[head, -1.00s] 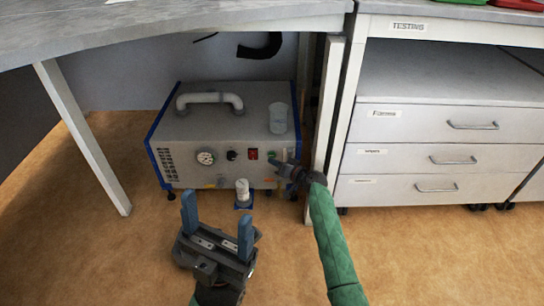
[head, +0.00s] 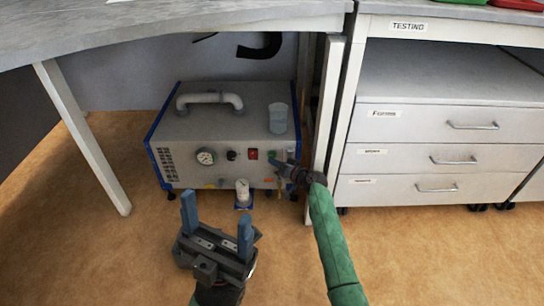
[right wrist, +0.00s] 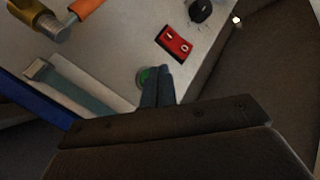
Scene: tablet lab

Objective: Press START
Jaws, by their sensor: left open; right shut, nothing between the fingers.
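The grey pump unit (head: 215,120) with blue edges stands on the floor under the bench. Its front has a gauge (head: 205,157), a black knob (head: 231,155), a red switch (head: 253,154) and a green button (head: 272,155). My right gripper (head: 279,164) is shut and empty, with its tips at the green button. In the right wrist view the fingertips (right wrist: 157,72) overlap the edge of the green button (right wrist: 143,77); I cannot tell whether they touch it. The red switch (right wrist: 174,44) is beside them. My left gripper (head: 217,218) is open and empty above the floor.
A clear beaker (head: 278,118) stands on the unit's top, beside its handle (head: 209,98). A small white-capped fitting (head: 242,189) is in front of the unit. A bench leg (head: 328,115) and a drawer cabinet (head: 440,150) are close on the right. Open floor lies in front.

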